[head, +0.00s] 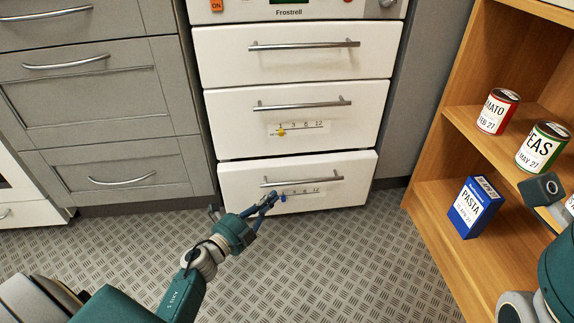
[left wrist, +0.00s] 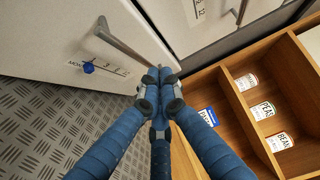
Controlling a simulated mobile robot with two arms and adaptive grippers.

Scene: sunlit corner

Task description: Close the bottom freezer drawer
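The white freezer's bottom drawer (head: 236,184) is the lowest of three drawers, with a horizontal bar handle (head: 302,181). A dark gap shows along its top edge; how far it stands out is hard to tell. The drawer front (left wrist: 75,40) and its handle (left wrist: 118,42) also show in the left wrist view. My left gripper (head: 270,199) is in front of the drawer, just below the left part of the handle. Its blue fingers (left wrist: 158,76) come together at the tips with nothing seen between them. Contact with the drawer is unclear. My right gripper's fingers do not show.
The middle drawer (head: 365,105) above looks flush. Grey cabinets (head: 110,110) stand on the left. A wooden shelf (head: 425,200) with cans and a blue pasta box (head: 474,207) stands on the right. The patterned floor (head: 340,265) before the freezer is clear.

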